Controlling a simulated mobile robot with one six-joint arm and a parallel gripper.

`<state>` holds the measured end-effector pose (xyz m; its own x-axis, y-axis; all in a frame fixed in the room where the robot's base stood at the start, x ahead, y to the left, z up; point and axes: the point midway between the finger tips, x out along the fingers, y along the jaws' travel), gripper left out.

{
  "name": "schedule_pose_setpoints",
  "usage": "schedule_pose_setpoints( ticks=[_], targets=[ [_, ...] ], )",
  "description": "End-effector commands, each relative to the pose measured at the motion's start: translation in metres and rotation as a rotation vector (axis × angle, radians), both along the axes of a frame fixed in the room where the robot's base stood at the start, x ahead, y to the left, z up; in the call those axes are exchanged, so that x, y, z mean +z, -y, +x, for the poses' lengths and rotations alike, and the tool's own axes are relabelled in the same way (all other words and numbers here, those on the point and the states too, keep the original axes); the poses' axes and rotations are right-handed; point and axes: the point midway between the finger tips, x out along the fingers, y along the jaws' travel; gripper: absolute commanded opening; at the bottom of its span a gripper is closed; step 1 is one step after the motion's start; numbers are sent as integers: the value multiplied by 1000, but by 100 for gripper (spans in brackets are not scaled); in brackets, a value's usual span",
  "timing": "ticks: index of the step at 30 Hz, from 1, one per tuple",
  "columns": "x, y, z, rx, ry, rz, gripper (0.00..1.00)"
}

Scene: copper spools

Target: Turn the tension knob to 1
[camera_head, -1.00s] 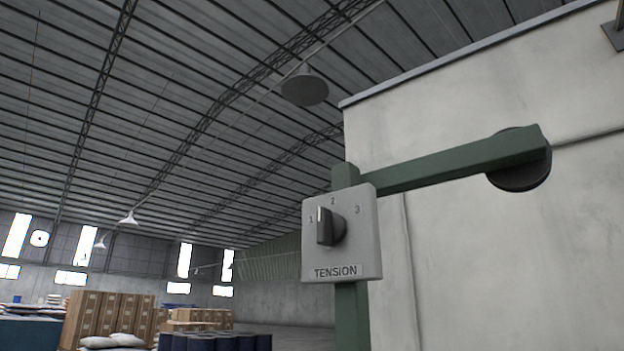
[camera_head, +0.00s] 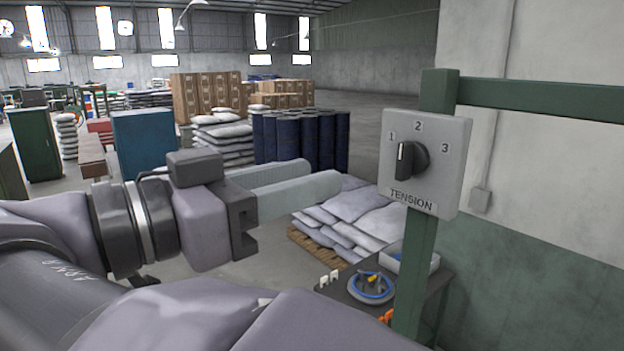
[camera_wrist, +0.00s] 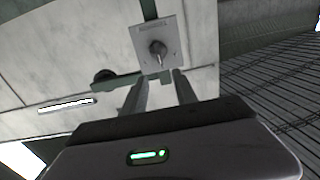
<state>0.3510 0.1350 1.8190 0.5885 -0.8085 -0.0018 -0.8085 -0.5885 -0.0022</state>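The tension knob (camera_head: 413,161) is a dark bar-shaped knob on a pale square plate (camera_head: 451,165) marked 1, 2, 3 and TENSION. Its white line is on the upper left side, closest to the 1; the exact setting is hard to tell. The plate is fixed to a green post (camera_head: 412,265). My gripper (camera_head: 322,173) is left of the plate, apart from the knob, with its two pale fingers spread and empty. In the wrist view, the knob (camera_wrist: 158,50) shows beyond the fingertips of my gripper (camera_wrist: 157,80), which are apart.
A green beam (camera_head: 540,94) runs right from the post. Below stand a dark table (camera_head: 360,300) with a blue-rimmed coil and a grey bin, and a pallet of sacks (camera_head: 350,215). Blue drums (camera_head: 300,140) stand behind. The space between gripper and plate looks clear.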

Motion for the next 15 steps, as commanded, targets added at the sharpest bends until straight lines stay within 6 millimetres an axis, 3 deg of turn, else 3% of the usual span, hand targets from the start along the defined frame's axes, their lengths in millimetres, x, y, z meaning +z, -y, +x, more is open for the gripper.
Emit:
schedule_pose_setpoints(
  ticks=[1, 3, 9, 15],
  targets=[
    [-14, 7, 3, -3, 3, 3, 35],
    [-4, 27, 16, -8, -1, -2, 35],
    [1, 77, 52, -7, -2, -1, 35],
    [2, 110, 77, -5, -1, -2, 35]
  ],
)
